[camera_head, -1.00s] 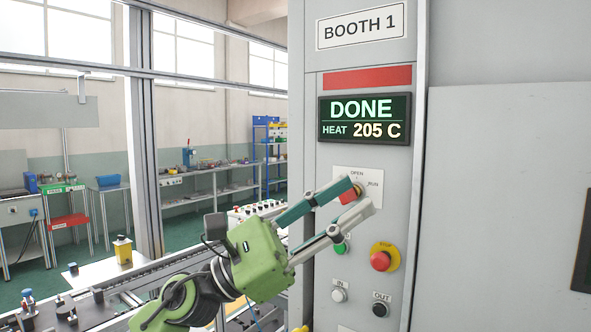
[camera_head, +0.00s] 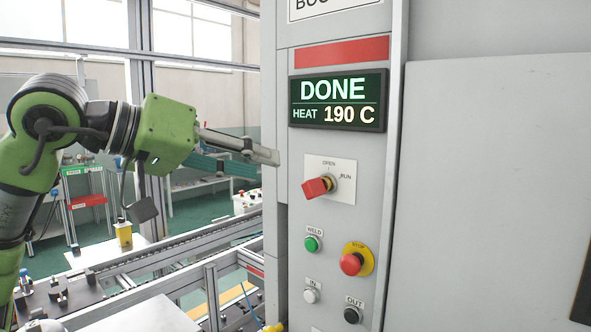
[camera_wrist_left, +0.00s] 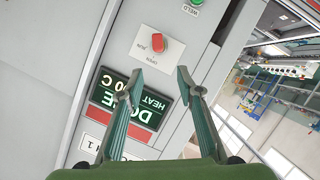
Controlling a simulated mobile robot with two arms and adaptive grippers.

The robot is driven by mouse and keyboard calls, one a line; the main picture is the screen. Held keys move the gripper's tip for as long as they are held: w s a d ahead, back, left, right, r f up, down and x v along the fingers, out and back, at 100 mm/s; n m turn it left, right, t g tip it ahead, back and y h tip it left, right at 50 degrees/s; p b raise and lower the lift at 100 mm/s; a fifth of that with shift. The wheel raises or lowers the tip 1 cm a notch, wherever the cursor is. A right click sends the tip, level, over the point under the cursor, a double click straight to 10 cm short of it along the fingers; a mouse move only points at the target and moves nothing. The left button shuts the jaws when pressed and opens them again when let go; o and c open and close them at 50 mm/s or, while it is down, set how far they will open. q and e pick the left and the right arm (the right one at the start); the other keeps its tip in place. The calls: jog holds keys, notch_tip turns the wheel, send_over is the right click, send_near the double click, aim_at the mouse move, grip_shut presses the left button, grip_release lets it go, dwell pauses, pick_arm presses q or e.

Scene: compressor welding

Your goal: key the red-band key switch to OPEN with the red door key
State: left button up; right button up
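The red key (camera_head: 316,187) sits in the key switch on a white plate (camera_head: 345,168) marked OPEN at the top and RUN at the right. The plate is on the grey booth panel, under a red band (camera_head: 342,53). I cannot tell clearly which mark the switch points to. The key also shows in the left wrist view (camera_wrist_left: 158,43). My left gripper (camera_head: 268,165) is open and empty, to the left of the switch and apart from the key. In the left wrist view its fingertips (camera_wrist_left: 157,79) are spread, short of the plate. My right gripper is not in view.
The display (camera_head: 338,101) reads DONE, HEAT 190 C. Below the switch are a green WELD button (camera_head: 312,244), a red STOP button (camera_head: 352,264), a white IN button (camera_head: 311,296) and a black OUT button (camera_head: 352,315). A rail conveyor (camera_head: 180,265) runs at the left.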

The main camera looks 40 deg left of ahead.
aim_at(318, 187)
pick_arm(q)
jog(key=p+x, duration=0.3)
jog(key=x, duration=0.7)
jog(key=shift+w+d+r, duration=0.1)
jog(key=shift+d, duration=0.1)
jog(key=shift+w, duration=0.25)
jog(key=shift+w+d+f, duration=0.1)
jog(key=shift+w+f, duration=0.15)
jog(key=shift+f, duration=0.05)
jog(key=shift+w+f, duration=0.1)
jog(key=shift+w, duration=0.15)
jog(key=shift+s, duration=0.1)
grip_shut()
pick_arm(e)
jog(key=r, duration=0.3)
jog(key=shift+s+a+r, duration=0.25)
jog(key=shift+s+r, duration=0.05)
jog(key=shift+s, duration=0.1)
